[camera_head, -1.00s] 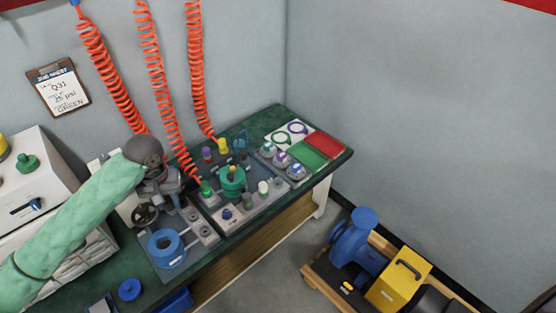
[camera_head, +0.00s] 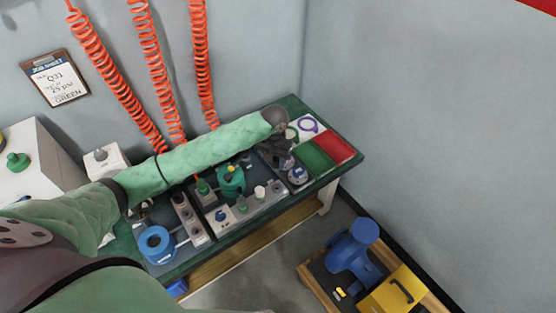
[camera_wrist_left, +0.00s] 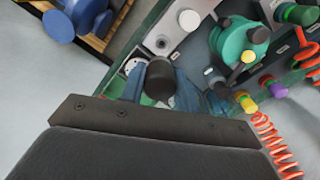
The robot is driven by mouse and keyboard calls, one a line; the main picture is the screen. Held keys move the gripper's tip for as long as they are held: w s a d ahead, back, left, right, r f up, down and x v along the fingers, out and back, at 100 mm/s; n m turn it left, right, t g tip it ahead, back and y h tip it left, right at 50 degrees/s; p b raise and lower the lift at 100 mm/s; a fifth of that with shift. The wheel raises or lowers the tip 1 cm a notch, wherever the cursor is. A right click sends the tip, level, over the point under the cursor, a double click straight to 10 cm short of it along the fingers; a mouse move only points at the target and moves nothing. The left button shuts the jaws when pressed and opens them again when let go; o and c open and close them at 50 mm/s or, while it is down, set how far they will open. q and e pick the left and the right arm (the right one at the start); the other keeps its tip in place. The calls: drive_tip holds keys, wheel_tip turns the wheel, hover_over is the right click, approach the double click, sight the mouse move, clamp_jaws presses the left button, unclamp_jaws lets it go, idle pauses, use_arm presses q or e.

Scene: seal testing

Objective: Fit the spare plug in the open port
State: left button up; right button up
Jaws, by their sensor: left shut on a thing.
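My left gripper (camera_head: 284,160) is above the right end of the bench, over the row of small round cups. In the left wrist view its blue fingers (camera_wrist_left: 158,98) are shut on a dark cylinder (camera_wrist_left: 158,78); I cannot tell whether this is the spare plug. The light port block (camera_head: 230,222) at the bench front carries a blue plug (camera_head: 221,215), a green plug (camera_head: 242,204) and a white plug (camera_head: 260,191). The block's white plug also shows in the left wrist view (camera_wrist_left: 189,20). I cannot make out which port is open. My right gripper is not in view.
A teal valve body (camera_head: 231,180) stands behind the port block. One cup (camera_head: 298,175) shows beside my gripper; the others are hidden. Green (camera_head: 316,157) and red (camera_head: 334,146) pads lie at the right end. Orange coiled hoses (camera_head: 155,80) hang behind my arm.

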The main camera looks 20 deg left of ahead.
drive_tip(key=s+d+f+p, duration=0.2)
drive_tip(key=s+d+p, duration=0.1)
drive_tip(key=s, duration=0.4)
use_arm(q)
drive_tip(key=shift+m, duration=0.9)
drive_tip(key=shift+w+a+f+b, duration=0.1)
drive_tip(key=shift+w+f+b, duration=0.2)
drive_tip(key=shift+f+b, duration=1.15)
drive_tip(key=shift+w+d+f+b, duration=0.1)
drive_tip(key=shift+w+f+b, duration=0.25)
drive_tip(key=shift+f, duration=2.15)
drive_tip(key=shift+w+a+f+b, duration=0.1)
drive_tip(key=shift+w+f+b, duration=0.2)
drive_tip(key=shift+f+b, duration=1.15)
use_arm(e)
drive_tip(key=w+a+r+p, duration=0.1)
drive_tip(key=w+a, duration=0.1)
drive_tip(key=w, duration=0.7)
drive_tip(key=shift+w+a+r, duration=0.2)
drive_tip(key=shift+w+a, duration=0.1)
use_arm(q)
drive_tip(key=shift+f, duration=0.65)
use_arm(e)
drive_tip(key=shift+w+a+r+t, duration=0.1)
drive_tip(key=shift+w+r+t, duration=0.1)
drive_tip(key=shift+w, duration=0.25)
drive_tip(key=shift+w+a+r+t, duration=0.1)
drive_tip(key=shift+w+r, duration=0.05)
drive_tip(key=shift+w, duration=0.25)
